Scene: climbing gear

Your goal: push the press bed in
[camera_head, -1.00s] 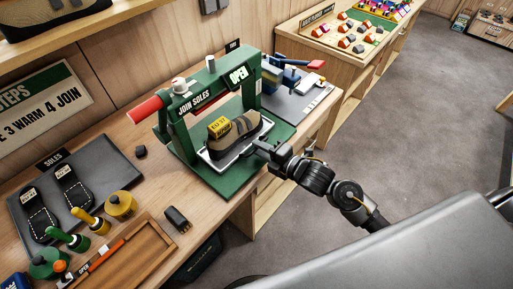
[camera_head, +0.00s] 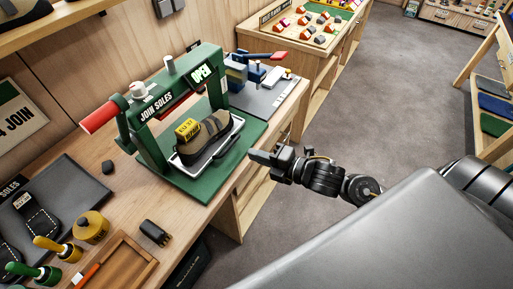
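The green press (camera_head: 155,115) stands on the wooden bench, with a lit "OPEN" sign and "JOIN SOLES" on its crossbar. Its press bed, a pale-rimmed tray (camera_head: 226,150), lies low in the frame above the green base. A brown shoe (camera_head: 214,131) with a yellow tag sits on the bed. The bed's far-left part is partly hidden by the shoe and frame. My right gripper (camera_head: 258,157) is to the right of the bed, a small gap apart from it, near the bench's front edge. Its finger opening cannot be made out. My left gripper is not in view.
A red-ended lever (camera_head: 100,116) sticks out at the press's left. A blue tool (camera_head: 245,72) stands behind the press. Stamps, a dark small block (camera_head: 154,232) and a wooden tray (camera_head: 125,265) lie at the front left. Open floor is at the right.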

